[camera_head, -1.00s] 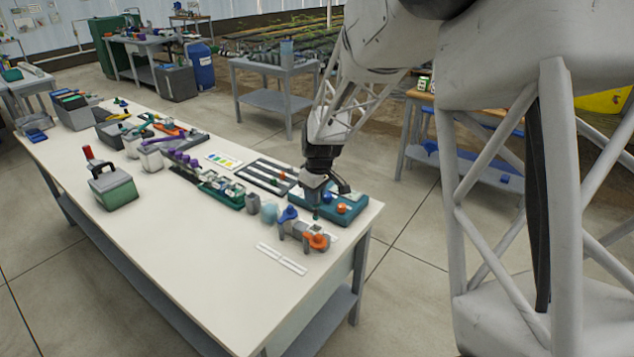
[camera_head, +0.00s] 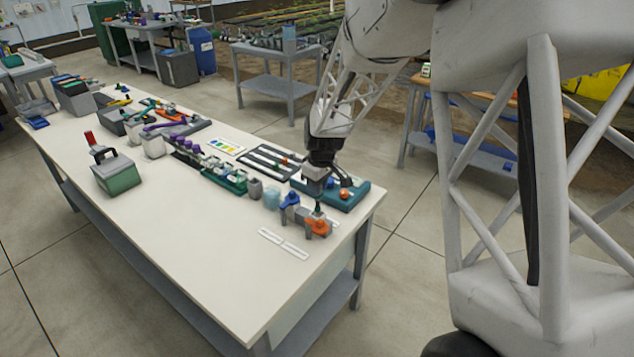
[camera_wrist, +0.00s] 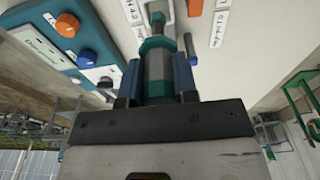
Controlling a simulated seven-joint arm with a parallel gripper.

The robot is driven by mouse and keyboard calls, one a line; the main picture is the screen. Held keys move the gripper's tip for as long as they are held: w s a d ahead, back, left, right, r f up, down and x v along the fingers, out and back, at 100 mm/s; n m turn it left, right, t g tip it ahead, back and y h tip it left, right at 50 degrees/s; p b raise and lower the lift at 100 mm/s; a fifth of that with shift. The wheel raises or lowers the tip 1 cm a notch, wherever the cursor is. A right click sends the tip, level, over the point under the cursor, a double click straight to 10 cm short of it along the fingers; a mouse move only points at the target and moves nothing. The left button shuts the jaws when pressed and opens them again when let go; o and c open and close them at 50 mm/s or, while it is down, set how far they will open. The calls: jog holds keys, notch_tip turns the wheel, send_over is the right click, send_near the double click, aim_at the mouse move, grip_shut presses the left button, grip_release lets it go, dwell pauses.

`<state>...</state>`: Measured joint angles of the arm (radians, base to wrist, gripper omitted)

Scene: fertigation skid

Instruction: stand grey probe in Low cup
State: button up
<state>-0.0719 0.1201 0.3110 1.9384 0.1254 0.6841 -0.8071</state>
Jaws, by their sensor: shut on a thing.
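My gripper (camera_wrist: 155,82) is shut on the grey probe (camera_wrist: 158,66), a grey cylinder with teal bands that points away from the wrist. No readable marking shows which is the Low cup. The probe's far end reaches a pale part in the wrist view; contact is unclear.
A teal meter box (camera_head: 345,193) with an orange knob stands close behind the gripper. A green rack (camera_head: 224,176) stands further left. The table's front middle (camera_head: 190,225) is clear.

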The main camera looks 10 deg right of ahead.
aim_at(317, 210)
jog(key=shift+f, duration=3.25)
jog(key=o, duration=1.1)
jog(key=shift+c, duration=0.2)
jog(key=shift+r, duration=3.5)
